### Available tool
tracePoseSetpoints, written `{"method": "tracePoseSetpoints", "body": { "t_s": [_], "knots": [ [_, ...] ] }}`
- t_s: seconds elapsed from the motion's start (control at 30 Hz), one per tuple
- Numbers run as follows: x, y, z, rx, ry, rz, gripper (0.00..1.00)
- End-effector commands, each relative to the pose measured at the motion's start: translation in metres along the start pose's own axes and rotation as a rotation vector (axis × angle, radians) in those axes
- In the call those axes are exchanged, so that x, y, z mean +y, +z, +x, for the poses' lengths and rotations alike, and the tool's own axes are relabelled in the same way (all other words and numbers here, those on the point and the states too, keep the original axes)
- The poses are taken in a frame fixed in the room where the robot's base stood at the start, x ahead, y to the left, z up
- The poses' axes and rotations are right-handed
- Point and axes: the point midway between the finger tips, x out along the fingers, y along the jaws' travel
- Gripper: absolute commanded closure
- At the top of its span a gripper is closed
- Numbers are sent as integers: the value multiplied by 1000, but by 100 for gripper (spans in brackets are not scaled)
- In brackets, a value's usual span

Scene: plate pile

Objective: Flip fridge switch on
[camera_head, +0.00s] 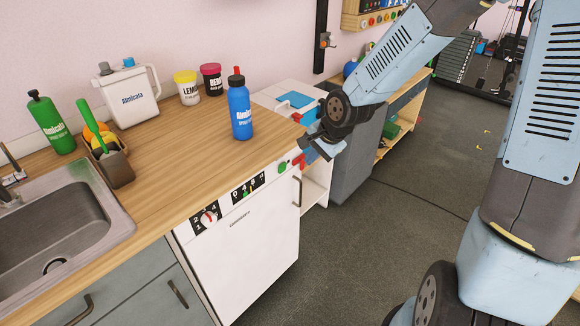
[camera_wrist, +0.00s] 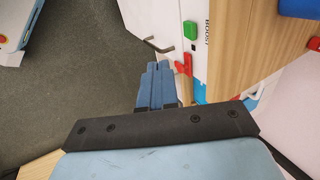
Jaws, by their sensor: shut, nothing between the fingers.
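A white under-counter appliance (camera_head: 250,254), which looks like the fridge, has a control strip with a red dial (camera_head: 209,217) and a green button (camera_head: 283,167) along its top edge. A red switch (camera_head: 298,162) sits at the strip's right end. In the wrist view, the green button (camera_wrist: 191,30) and the red switch (camera_wrist: 183,65) show beside the word BOOST. My gripper (camera_head: 318,152) is by the counter's right front corner, partly hidden by my wrist. In the wrist view, its blue fingers (camera_wrist: 158,66) are shut and empty, tips just left of the red switch. I cannot tell whether they touch it.
The wooden counter (camera_head: 170,180) holds a blue bottle (camera_head: 240,112), two tubs, a white jug (camera_head: 128,97) and a green bottle (camera_head: 50,123). A sink (camera_head: 80,215) is at left. A grey cabinet (camera_head: 358,160) stands beyond my gripper. The floor at right is mostly clear.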

Motion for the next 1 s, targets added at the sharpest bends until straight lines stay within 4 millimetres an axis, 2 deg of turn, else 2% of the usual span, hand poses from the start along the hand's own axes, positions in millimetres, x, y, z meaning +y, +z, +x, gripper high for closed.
{"method": "tracePoseSetpoints", "body": {
  "t_s": [0.47,1.0],
  "knots": [
    [0,0,2,-2,0,2,100],
    [0,1,34,-4,0,0,100]
  ]
}}
